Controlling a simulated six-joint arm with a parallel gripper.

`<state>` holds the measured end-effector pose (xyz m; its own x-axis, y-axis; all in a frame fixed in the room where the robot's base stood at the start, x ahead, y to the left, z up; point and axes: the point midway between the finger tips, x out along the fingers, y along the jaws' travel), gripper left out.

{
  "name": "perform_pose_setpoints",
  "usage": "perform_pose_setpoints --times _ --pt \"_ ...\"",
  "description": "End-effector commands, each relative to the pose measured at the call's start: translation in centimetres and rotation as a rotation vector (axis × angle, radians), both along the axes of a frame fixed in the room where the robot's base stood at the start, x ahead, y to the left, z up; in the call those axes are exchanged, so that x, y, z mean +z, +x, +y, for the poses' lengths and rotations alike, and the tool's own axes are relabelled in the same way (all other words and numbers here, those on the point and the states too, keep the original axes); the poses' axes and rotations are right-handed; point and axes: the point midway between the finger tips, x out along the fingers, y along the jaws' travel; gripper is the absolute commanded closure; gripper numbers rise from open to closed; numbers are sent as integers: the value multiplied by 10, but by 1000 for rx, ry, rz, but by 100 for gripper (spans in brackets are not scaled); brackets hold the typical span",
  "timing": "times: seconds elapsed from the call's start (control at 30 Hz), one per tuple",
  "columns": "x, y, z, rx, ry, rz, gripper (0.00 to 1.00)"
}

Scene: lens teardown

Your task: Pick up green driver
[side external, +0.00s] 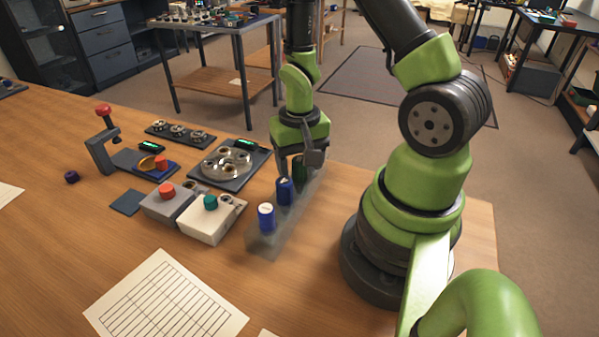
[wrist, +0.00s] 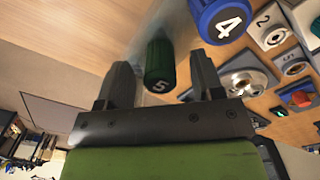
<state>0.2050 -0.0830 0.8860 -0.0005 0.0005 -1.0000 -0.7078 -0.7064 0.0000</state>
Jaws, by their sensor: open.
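The green driver (wrist: 160,64) is a dark green cylinder marked 5 on its end. In the wrist view it sits between the two fingers of my gripper (wrist: 158,85), with gaps on both sides. My gripper is open and does not appear to touch it. In the side view the driver (side external: 299,167) is partly hidden behind my gripper (side external: 292,165), at the far end of a translucent rack (side external: 263,240).
Another blue driver with a white end (side external: 266,217) stands at the rack's near end. Left of the rack are a white box with a teal button (side external: 212,220), a grey box with a red button (side external: 168,205) and a round metal fixture (side external: 228,162). A printed sheet (side external: 165,300) lies in front.

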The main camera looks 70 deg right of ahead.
Motion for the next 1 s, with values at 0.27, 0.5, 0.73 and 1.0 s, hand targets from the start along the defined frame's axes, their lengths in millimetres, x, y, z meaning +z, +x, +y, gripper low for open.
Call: perform_pose_setpoints --times 0.27,0.5,0.73,1.0 --pt "0 0 0 0 -1 -1 73" --pt "1 0 0 0 -1 -1 90" --pt "4 1 0 0 -1 -3 90" --pt "29 1 0 0 -2 -6 90"
